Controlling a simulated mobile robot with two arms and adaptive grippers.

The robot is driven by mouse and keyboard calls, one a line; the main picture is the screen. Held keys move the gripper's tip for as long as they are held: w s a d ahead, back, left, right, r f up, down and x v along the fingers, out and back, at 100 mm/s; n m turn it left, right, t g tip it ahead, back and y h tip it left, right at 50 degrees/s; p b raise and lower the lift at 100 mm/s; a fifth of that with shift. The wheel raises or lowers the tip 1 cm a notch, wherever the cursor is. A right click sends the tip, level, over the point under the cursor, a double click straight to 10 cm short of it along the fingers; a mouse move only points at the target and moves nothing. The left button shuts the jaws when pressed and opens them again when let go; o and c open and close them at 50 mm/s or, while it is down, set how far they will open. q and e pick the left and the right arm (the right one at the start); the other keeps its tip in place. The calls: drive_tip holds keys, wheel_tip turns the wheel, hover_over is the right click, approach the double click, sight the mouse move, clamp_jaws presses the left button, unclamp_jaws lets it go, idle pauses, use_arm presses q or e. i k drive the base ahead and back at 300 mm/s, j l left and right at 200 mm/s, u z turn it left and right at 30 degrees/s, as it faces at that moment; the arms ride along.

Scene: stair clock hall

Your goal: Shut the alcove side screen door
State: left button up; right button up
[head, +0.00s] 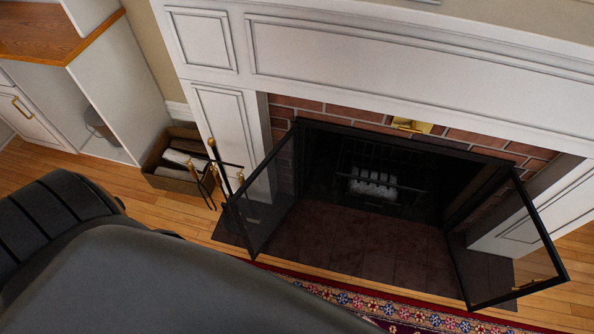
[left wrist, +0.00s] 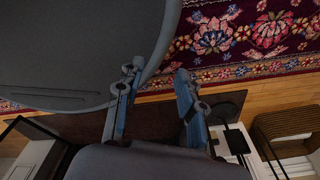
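The fireplace screen has two black-framed mesh doors in the head view, both swung open into the room. The left door (head: 262,203), on the side of the cabinets and wood box, stands out over the hearth edge beside the fire tools. The right door (head: 507,245) stands out to the right with a small brass handle (head: 527,284). My left gripper (left wrist: 157,74) shows in the left wrist view, its two blue fingers apart with nothing between them. It does not show clearly in the head view, so its distance from either door is hard to tell. My right gripper is not in view.
The firebox holds a grate with pale logs (head: 373,186). Fire tools (head: 217,170) and a log box (head: 178,160) stand left of the hearth. A patterned red rug (head: 400,313) lies in front. A large dark rounded shape fills the head view's lower left.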

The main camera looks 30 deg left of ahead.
sight(265, 199)
drive_tip(key=j+z, duration=0.35)
drive_tip(key=k+j+z, duration=0.15)
drive_tip(key=j+z, duration=0.15)
drive_tip(key=j, duration=0.2)
drive_tip(key=k+j+z, duration=0.1)
drive_tip(key=j+z, duration=0.25)
drive_tip(key=k+j, duration=0.15)
drive_tip(key=j, duration=0.25)
drive_tip(key=k+j, duration=0.15)
drive_tip(key=j, duration=0.25)
drive_tip(key=k+j, duration=0.15)
drive_tip(key=j, duration=0.25)
drive_tip(key=k+j, duration=0.15)
drive_tip(key=j, duration=0.25)
drive_tip(key=k+j, duration=0.15)
drive_tip(key=j, duration=0.25)
drive_tip(key=k+j+z, duration=0.1)
drive_tip(key=j, duration=0.25)
drive_tip(key=k+j+z, duration=0.15)
drive_tip(key=j, duration=0.25)
drive_tip(key=k+j+z, duration=0.1)
drive_tip(key=j, duration=0.25)
drive_tip(key=k, duration=0.1)
